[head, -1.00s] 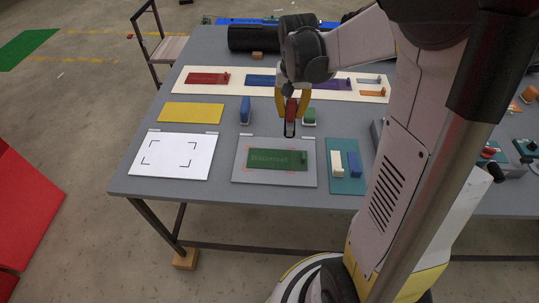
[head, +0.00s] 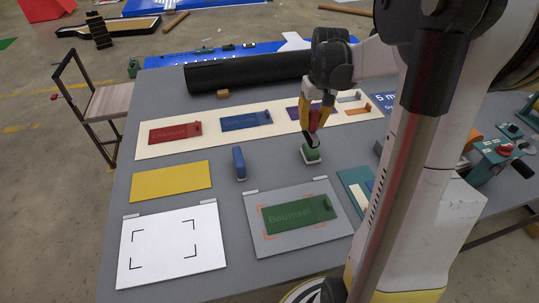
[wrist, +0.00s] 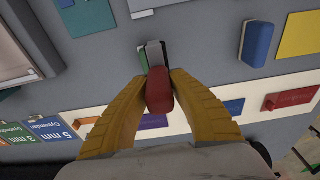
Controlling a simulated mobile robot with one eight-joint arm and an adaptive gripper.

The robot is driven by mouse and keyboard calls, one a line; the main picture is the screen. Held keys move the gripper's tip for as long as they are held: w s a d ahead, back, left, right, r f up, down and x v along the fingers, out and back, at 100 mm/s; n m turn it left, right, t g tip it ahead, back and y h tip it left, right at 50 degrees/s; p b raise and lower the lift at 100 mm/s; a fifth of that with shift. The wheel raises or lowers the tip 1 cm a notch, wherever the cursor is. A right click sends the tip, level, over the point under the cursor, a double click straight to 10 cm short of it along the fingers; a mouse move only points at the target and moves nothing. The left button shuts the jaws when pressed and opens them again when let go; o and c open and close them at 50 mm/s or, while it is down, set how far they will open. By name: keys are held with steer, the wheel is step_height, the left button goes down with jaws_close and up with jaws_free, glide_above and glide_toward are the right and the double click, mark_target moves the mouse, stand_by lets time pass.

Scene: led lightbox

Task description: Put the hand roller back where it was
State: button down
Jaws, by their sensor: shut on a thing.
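The hand roller has a red handle (head: 314,119) and a dark roller end (head: 312,139). In the wrist view my yellow-fingered gripper (wrist: 158,85) is shut on the red handle (wrist: 158,98), and the dark and grey roller end (wrist: 155,55) points away from me. In the head view my gripper (head: 317,112) holds the roller pointing down, just over a green block on a white base (head: 311,155). The wrist view shows only a sliver of that green block (wrist: 142,61) beside the roller. I cannot tell whether the roller touches it.
A blue block (head: 239,163) stands to the left. A cream board (head: 222,140) with coloured plates lies behind. In front are a grey board (head: 265,245) with a green plate, a white board (head: 170,247) and a yellow sheet (head: 171,182). A black roll (head: 245,72) lies farther back.

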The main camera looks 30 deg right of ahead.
steer(key=shift+w+a+f+b, duration=0.8)
steer(key=shift+w+a+f, duration=0.15)
steer(key=shift+a+f, duration=0.75)
steer(key=shift+w+a+f+b, duration=0.9)
steer(key=shift+a+f, duration=0.5)
steer(key=shift+f, duration=0.45)
steer(key=shift+w+a+f+b, duration=0.7)
steer(key=shift+w+a+f, duration=0.3)
steer(key=shift+a+f, duration=0.7)
steer(key=shift+d+f, duration=0.15)
steer(key=shift+f, duration=0.05)
steer(key=shift+f, duration=0.15)
steer(key=c, duration=1.3)
jaws_free()
steer(key=shift+o, duration=0.2)
